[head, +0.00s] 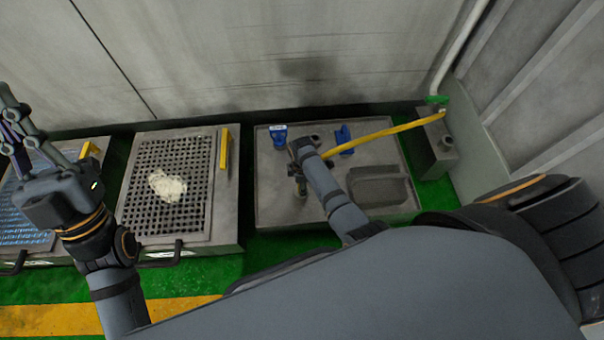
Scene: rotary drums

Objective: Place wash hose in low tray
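The yellow wash hose (378,137) runs from the wall pipe fitting at the right across a grey low tray (267,205). Its near end reaches the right gripper (299,179), which is over the tray. A dark nozzle-like part shows at the gripper, but the fingers are small and partly hidden by my wrist, so their grip is unclear. The tray has a rounded recess (379,188) at its right, with no hose in it. My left gripper (8,117) is raised at the far left, with its fingers apart and empty.
Two blue brackets (279,135) (343,138) stand at the tray's back. A metal box (438,150) and white pipe (462,45) are at the right. A grated unit (140,218) with a pale heap (167,186) and yellow handle (225,149) stands left. Green floor (205,285) lies in front.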

